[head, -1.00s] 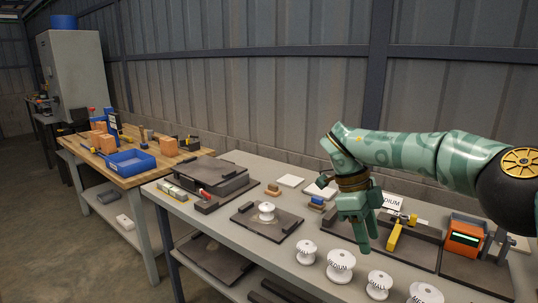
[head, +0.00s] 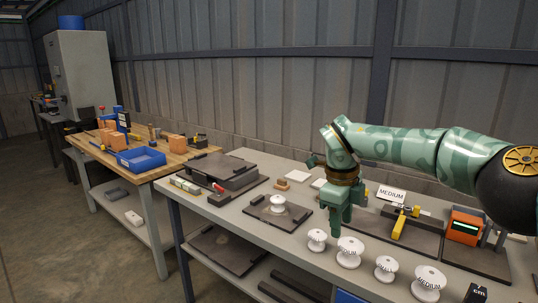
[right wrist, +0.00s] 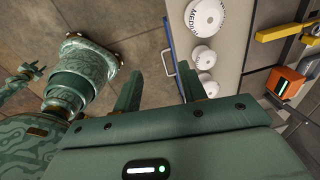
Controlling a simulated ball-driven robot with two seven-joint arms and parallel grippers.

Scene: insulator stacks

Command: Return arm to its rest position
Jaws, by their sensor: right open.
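My right arm comes in from the right of the head view, over the grey workbench (head: 240,225). Its green gripper (head: 342,222) points down, open and empty, above the bench behind the row of white insulators (head: 350,252). In the right wrist view the two fingers (right wrist: 158,90) stand apart with nothing between them; bare floor shows behind them. Another white insulator (head: 277,204) stands on a dark plate (head: 262,218) left of the gripper. My left gripper is not in the head view.
A MEDIUM sign (head: 391,194), a yellow-handled tool (head: 399,228) and an orange device (head: 464,227) stand right of the gripper. A dark raised block (head: 218,172) is at the bench's left. A wooden table (head: 180,166) with a blue bin (head: 141,158) stands farther left.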

